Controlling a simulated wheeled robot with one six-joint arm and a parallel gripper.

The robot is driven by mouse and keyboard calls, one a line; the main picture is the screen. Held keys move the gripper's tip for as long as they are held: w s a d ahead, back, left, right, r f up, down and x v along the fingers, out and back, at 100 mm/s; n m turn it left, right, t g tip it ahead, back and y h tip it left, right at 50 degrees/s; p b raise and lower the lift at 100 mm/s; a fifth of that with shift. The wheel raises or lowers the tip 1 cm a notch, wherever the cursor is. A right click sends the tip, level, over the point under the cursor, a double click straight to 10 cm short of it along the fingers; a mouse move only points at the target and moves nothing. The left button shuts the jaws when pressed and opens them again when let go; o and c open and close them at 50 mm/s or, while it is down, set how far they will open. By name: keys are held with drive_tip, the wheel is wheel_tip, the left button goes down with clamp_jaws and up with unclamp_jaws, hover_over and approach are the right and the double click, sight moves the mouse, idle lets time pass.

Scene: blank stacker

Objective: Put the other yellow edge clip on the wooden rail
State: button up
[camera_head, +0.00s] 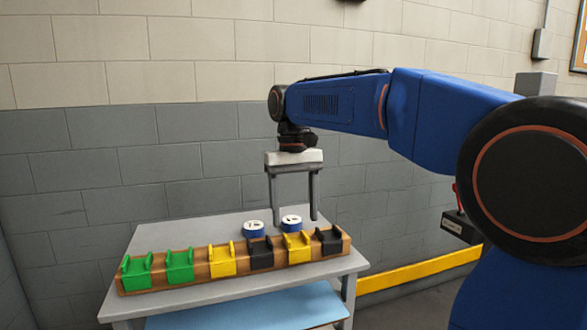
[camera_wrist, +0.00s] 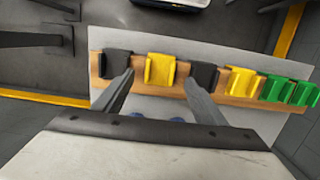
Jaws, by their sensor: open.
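The wooden rail (camera_head: 190,279) lies along the front of a grey table, and in the wrist view (camera_wrist: 140,86) it runs across the upper part. Two yellow edge clips sit on it: one (camera_head: 222,261) between a green and a black clip, the other (camera_head: 298,248) between two black clips. In the wrist view they are the right one (camera_wrist: 240,81) and the left one (camera_wrist: 160,70). My gripper (camera_head: 295,221) is open and empty, pointing down above the rail's right part. In the wrist view its fingertips (camera_wrist: 159,77) appear either side of the left yellow clip, which looks apart from them.
Two green clips (camera_head: 180,266) and two black clips (camera_head: 260,254) also sit on the rail. Two blue-and-white round items (camera_head: 254,228) stand on the table behind it. A blue surface (camera_head: 250,308) lies below the tabletop. A block wall stands behind.

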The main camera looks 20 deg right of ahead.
wheel_tip(320, 180, up, 12)
drive_tip(key=w, duration=0.2)
drive_tip(key=s+d+f+t, duration=0.3)
drive_tip(key=s+f, duration=1)
drive_tip(key=f, duration=0.3)
drive_tip(key=s+d+f+t, duration=0.3)
drive_tip(key=s+d+f, duration=0.1)
drive_tip(key=s+f, duration=0.9)
wheel_tip(320, 180, down, 3)
drive_tip(key=shift+r, duration=0.15)
